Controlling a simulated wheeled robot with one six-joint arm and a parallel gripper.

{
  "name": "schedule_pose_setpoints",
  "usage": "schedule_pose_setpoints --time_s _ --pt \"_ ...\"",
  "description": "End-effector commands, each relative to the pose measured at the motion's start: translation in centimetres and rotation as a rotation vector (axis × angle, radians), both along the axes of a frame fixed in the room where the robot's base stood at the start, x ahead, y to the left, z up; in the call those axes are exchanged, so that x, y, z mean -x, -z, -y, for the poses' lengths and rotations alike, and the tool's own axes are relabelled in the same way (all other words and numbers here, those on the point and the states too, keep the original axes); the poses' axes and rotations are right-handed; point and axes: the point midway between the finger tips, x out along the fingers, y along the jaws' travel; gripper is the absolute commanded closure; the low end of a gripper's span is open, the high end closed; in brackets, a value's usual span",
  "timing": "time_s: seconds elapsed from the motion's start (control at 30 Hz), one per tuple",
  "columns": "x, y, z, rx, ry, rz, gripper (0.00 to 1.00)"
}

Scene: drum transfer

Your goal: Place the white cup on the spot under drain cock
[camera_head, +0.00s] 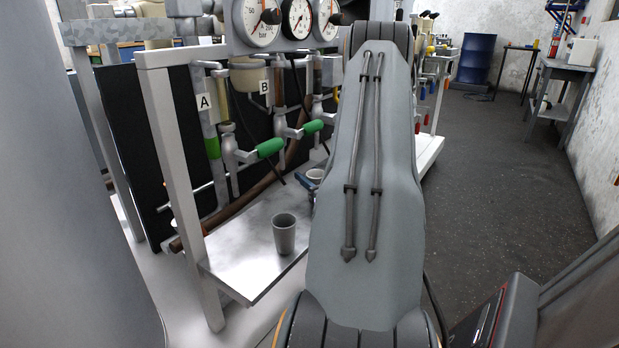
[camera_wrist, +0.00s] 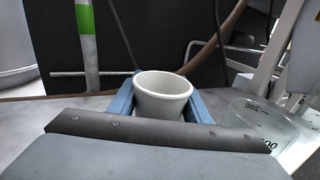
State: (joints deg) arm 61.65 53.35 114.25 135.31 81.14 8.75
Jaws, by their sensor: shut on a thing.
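The white cup (camera_wrist: 163,98) is upright between the two blue fingers of my gripper (camera_wrist: 163,90), which is shut on it. In the head view the cup (camera_head: 316,174) shows only in part beside my arm, and a blue finger of my gripper (camera_head: 305,181) shows next to it. Drain cocks with green handles stand above the grey metal shelf, one at left (camera_head: 270,147) and one farther right (camera_head: 313,126). The cup is below the right one's height. My arm hides the shelf beyond the cup, and I cannot tell whether the cup touches the shelf.
A grey cup (camera_head: 284,234) stands on the shelf (camera_head: 245,262) nearer the camera. A clear beaker with markings (camera_wrist: 250,122) is right of my gripper in the wrist view. A brown pipe (camera_head: 240,203) runs behind the shelf. The frame's white post (camera_head: 178,170) stands at left.

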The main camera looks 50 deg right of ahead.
Motion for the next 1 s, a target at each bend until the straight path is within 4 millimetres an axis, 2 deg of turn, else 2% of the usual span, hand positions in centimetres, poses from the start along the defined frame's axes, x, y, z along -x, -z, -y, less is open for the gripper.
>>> schedule_pose_setpoints --time_s 0.13,0.17,0.27,0.67,0.77,1.0 --pt "0.0 0.5 0.0 0.000 0.000 0.000 0.80" --pt "0.0 0.4 0.0 0.000 0.000 0.000 0.53" --pt "0.0 0.4 0.0 0.000 0.000 0.000 0.37" --pt "0.0 -0.2 0.0 0.000 0.000 0.000 0.37" --pt "1.5 -0.1 -0.4 -0.003 0.002 -0.001 0.37" --pt "6.3 -0.1 -1.9 -0.004 0.004 -0.001 0.37"
